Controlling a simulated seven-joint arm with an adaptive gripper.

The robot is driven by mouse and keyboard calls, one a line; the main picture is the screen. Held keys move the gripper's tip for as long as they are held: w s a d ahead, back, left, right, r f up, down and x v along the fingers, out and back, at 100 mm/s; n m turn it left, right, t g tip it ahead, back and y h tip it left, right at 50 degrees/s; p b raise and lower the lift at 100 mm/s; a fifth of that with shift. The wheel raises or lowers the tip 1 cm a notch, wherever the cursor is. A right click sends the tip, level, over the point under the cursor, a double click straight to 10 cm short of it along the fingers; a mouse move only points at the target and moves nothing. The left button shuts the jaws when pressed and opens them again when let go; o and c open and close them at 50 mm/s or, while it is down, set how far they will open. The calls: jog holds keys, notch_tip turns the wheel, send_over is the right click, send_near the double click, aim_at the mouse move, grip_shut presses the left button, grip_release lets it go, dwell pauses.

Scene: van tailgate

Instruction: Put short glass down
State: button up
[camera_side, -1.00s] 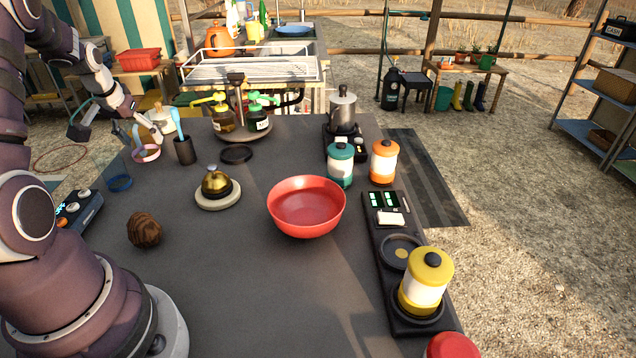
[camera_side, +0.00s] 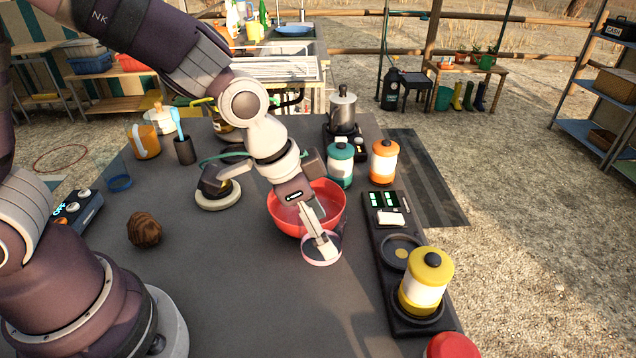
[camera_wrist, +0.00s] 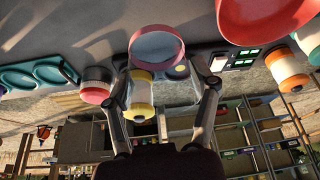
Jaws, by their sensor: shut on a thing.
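The short glass (camera_side: 321,260) is clear with a pink rim. My gripper (camera_side: 320,242) is shut on it, in front of the red bowl (camera_side: 284,222) in the side view. In the wrist view the glass (camera_wrist: 157,47) sits between my two fingers (camera_wrist: 163,85), its round opening outlined in pink. I cannot tell whether its base touches the dark tabletop (camera_side: 240,290).
A black tray (camera_side: 384,268) with a yellow-lidded jar (camera_side: 424,282) stands to the right of the glass. Teal (camera_side: 340,165) and orange (camera_side: 384,162) jars stand behind. A brown ball-like object (camera_side: 144,230) and a blue-rimmed glass (camera_side: 118,178) are at left. The front middle tabletop is clear.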

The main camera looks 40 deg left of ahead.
jog(key=shift+m+g, duration=0.3)
jog(key=shift+m, duration=0.6)
jog(key=s+d+f, duration=0.1)
jog(key=f, duration=0.1)
jog(key=s+d+f, duration=0.1)
jog(key=f, duration=0.2)
jog(key=s+d+f, duration=0.1)
jog(key=f, duration=0.2)
jog(key=shift+d+f, duration=0.15)
jog(key=shift+f, duration=0.15)
jog(key=o, duration=1.2)
jog(key=shift+c, duration=0.2)
jog(key=s+a+r+n+t+y, duration=0.1)
jog(key=s+a+r+n, duration=0.2)
jog(key=a+r, duration=0.4)
jog(key=s+a+r+n+t+y, duration=0.1)
jog(key=s+a+r+n, duration=0.2)
jog(key=r, duration=0.9)
jog(key=a+n, duration=0.3)
jog(key=a, duration=0.1)
jog(key=shift+y, duration=0.4)
